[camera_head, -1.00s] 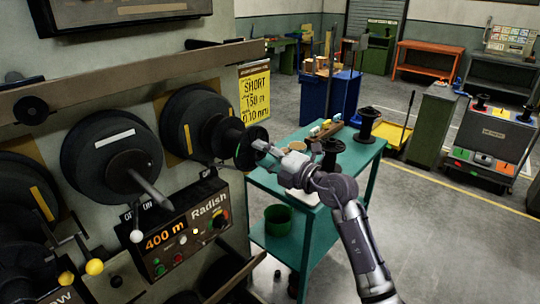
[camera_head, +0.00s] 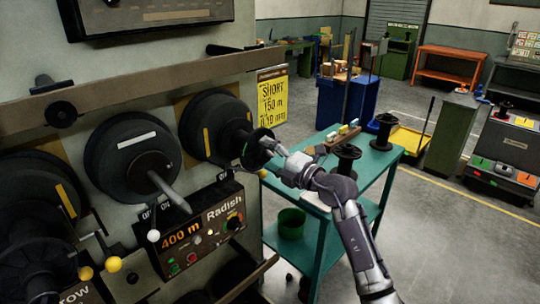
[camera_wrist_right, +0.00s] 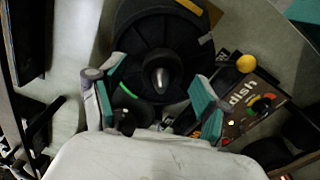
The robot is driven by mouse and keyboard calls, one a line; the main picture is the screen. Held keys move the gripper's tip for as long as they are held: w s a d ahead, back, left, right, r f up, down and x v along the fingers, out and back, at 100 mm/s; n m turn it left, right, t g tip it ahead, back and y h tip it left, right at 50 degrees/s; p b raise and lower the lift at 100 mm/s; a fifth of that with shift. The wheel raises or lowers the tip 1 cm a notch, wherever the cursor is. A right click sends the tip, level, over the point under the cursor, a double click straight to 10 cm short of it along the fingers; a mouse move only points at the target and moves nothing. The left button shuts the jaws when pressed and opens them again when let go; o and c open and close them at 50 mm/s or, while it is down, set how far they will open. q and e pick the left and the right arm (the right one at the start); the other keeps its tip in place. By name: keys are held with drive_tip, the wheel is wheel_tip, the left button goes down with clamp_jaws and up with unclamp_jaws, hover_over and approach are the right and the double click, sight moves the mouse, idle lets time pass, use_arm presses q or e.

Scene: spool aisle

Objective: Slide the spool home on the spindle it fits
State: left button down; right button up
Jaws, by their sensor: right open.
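A black spool (camera_head: 236,143) with a round flange (camera_head: 258,150) sits at the right-hand spindle of the wall machine, in front of a dark drum (camera_head: 207,122). In the right wrist view the spool (camera_wrist_right: 158,58) is face-on, with a pale metal spindle tip (camera_wrist_right: 160,80) showing at its centre. My right gripper (camera_head: 270,146) is at the outer flange. In the right wrist view my right gripper's (camera_wrist_right: 152,100) teal-padded fingers are apart, with the spool face beyond and between them. Any contact is unclear. A middle spindle (camera_head: 168,193) is bare. My left gripper is not in view.
A teal table (camera_head: 383,158) behind my right arm carries two black spools (camera_head: 346,160) (camera_head: 385,131). The control panel (camera_head: 200,230) juts out below the spindles. A long rail (camera_head: 130,95) runs above. Open floor (camera_head: 440,240) lies to the right.

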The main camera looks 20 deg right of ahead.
drive_tip(key=shift+s+d+f, duration=0.1)
drive_tip(key=shift+s, duration=0.15)
drive_tip(key=v, duration=1.1)
drive_tip(key=shift+s, duration=0.25)
